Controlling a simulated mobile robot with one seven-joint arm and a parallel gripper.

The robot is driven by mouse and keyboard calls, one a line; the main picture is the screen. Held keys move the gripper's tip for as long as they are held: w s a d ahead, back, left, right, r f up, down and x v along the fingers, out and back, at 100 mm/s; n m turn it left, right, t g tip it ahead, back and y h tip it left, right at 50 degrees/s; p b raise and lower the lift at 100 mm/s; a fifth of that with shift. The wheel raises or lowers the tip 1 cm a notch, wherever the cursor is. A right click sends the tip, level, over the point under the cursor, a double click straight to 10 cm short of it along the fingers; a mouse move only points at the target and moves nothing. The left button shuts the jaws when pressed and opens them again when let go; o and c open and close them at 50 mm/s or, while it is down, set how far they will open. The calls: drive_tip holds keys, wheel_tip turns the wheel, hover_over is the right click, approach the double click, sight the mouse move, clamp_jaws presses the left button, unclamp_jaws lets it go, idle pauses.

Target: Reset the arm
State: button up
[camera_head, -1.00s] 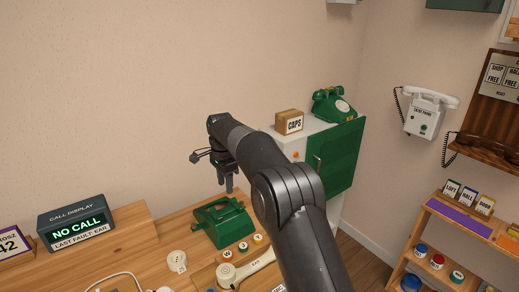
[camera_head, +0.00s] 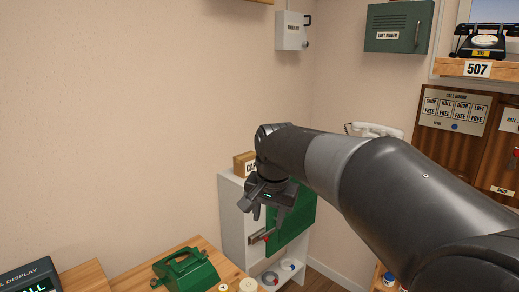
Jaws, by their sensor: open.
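My arm reaches in from the lower right. My gripper (camera_head: 266,208) hangs from its end with the fingers pointing down, apart and empty. It is in front of the white cabinet (camera_head: 232,212) with a green door panel (camera_head: 297,222), and covers part of it. I cannot tell whether it touches the cabinet. A box (camera_head: 243,165) stands on the cabinet top, its label partly covered by my arm. A green device (camera_head: 187,272) sits on the wooden desk (camera_head: 88,276) at the lower left, apart from the gripper.
A grey box (camera_head: 293,31) and a green loft ringer box (camera_head: 398,27) hang on the walls. A black phone (camera_head: 482,42) stands on a shelf at the upper right. A white wall phone (camera_head: 374,130) is partly behind my arm.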

drive_tip(key=s+d+f+n+t, duration=0.1)
drive_tip(key=s+d+f, duration=0.1)
drive_tip(key=s+d, duration=0.2)
drive_tip(key=s+d+f+n, duration=0.1)
drive_tip(key=s+d, duration=0.3)
drive_tip(key=s, duration=0.7)
drive_tip(key=s+d+f+n+t, duration=0.1)
drive_tip(key=s+d+f+n, duration=0.1)
drive_tip(key=s+d, duration=0.3)
drive_tip(key=s+f, duration=0.1)
drive_tip(key=s, duration=0.2)
drive_tip(key=shift+f+t+h, duration=0.3)
